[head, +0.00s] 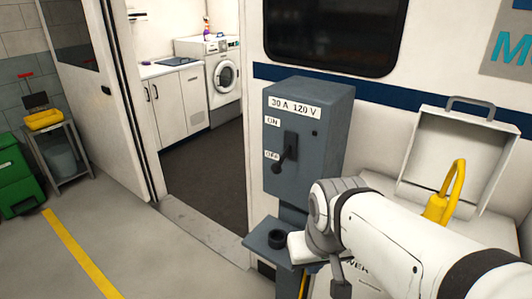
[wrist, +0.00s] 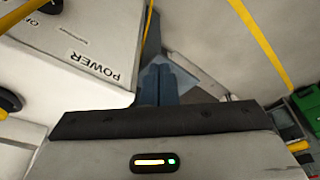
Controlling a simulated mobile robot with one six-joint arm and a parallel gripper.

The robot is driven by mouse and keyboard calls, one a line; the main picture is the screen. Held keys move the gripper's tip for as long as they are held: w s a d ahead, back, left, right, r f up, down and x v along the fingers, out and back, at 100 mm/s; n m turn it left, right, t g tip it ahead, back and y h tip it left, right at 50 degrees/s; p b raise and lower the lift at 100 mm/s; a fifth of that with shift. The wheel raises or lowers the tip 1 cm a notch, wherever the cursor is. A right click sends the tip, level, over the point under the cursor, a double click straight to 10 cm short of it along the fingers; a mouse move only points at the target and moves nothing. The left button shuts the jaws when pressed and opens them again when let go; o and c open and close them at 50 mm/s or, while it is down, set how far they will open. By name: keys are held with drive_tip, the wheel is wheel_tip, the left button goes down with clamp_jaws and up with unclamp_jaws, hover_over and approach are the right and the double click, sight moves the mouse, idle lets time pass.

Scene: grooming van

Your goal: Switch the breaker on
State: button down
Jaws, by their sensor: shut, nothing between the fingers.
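The breaker (head: 296,190) is a grey box on a post, labelled "30 A 120 V", with ON above and OFF below on its front. Its black lever (head: 279,165) points down beside the OFF label. My gripper shows in the wrist view (wrist: 158,68), with its two blue-grey fingers together, shut and empty. In the head view my arm reaches in from the lower right, and its wrist end is in front of and below the box's lower right. The fingers cannot be made out clearly there. The lever is not seen in the wrist view.
A grey ledge (head: 262,238) juts from the post below the box. A white box marked POWER (wrist: 70,40) is close by in the wrist view. An open white case (head: 445,160) with a yellow cable (head: 456,185) stands at right.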

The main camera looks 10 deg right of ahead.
drive_tip(key=a+f+m+g+y, duration=0.2)
drive_tip(key=a+m+y, duration=0.1)
drive_tip(key=y, duration=0.1)
drive_tip(key=m+t+y, duration=0.8)
drive_tip(key=m+t, duration=0.4)
approach(283, 158)
wheel_tip(283, 158, down, 3)
drive_tip(key=s+d, duration=0.2)
drive_tip(key=shift+s+d+f, duration=0.1)
drive_tip(key=shift+s+f, duration=0.05)
drive_tip(key=shift+f, duration=0.1)
drive_tip(key=p+x, duration=0.2)
drive_tip(key=x, duration=0.8)
